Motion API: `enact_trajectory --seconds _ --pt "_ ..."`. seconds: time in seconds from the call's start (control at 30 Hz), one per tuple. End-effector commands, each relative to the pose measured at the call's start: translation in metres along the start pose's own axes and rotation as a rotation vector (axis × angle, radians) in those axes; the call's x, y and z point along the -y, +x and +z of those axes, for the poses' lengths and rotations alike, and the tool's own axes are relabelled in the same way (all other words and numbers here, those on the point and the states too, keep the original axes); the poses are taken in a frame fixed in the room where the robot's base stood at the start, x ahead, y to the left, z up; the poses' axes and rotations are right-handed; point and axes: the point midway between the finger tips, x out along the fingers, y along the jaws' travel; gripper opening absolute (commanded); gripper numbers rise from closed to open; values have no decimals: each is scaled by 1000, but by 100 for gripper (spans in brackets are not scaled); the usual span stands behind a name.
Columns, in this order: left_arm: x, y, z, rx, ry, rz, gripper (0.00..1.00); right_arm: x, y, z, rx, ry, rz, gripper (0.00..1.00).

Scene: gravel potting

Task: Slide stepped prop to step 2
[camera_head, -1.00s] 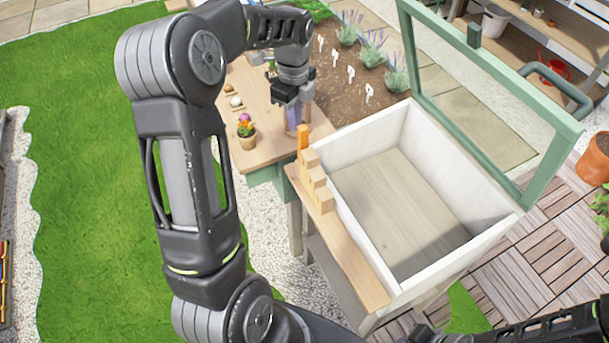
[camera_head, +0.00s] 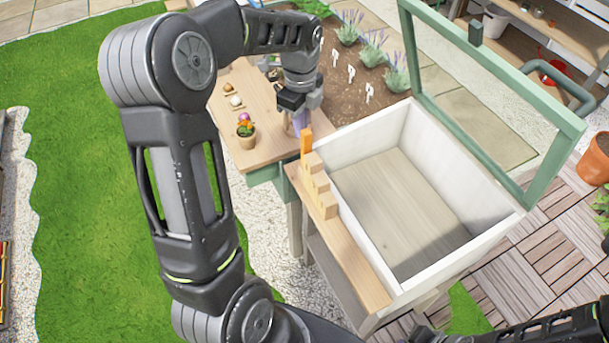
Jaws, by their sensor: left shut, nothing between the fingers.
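The stepped wooden prop (camera_head: 319,186) stands on the light wooden ledge (camera_head: 350,262) along the left side of the white box. Its steps descend toward the front. An upright orange piece (camera_head: 306,143) stands at its far end. My left gripper (camera_head: 299,121) is shut and points down just beyond the orange piece. A purplish shape shows at its fingertips, too small to make out. I cannot tell whether the fingers touch the orange piece. The box's green-framed lid (camera_head: 463,78) stands raised on the right.
The white box (camera_head: 430,262) is open and empty. A small flower pot (camera_head: 246,135) stands on the wooden table (camera_head: 262,150) left of the gripper. A soil bed (camera_head: 350,105) lies behind. My left arm covers much of the left-middle view.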

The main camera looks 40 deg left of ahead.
Motion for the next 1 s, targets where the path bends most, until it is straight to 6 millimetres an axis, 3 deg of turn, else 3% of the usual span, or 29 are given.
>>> enact_trajectory --seconds 1.0 --pt "-18 0 -31 1 0 -1 0 -2 6 0 0 0 0 0"
